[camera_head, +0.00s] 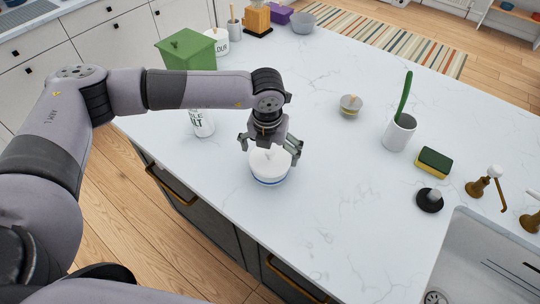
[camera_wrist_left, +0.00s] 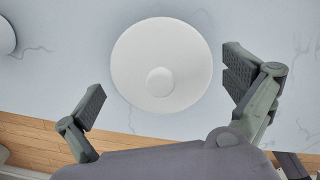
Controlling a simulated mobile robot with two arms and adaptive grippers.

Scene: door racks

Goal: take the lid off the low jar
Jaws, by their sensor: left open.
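The low jar (camera_head: 269,181) stands upright on the white counter near its front edge, white with a blue band low down. Its white lid (camera_head: 262,160) is on top. In the left wrist view the round lid (camera_wrist_left: 150,55) shows from above with a small round knob (camera_wrist_left: 160,81) in its middle. My left gripper (camera_head: 270,153) is open above the lid, its fingers on either side of the knob. In the left wrist view the fingertips (camera_wrist_left: 165,83) are wide apart with nothing between them but the lid below. My right gripper is not in view.
A salt canister (camera_head: 203,123) and a green box (camera_head: 188,50) stand left of the jar, behind my left arm. A small lidded pot (camera_head: 350,105), a white cup with a green brush (camera_head: 399,132), a sponge (camera_head: 433,161) and the sink (camera_head: 480,262) are to the right. The counter around the jar is clear.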

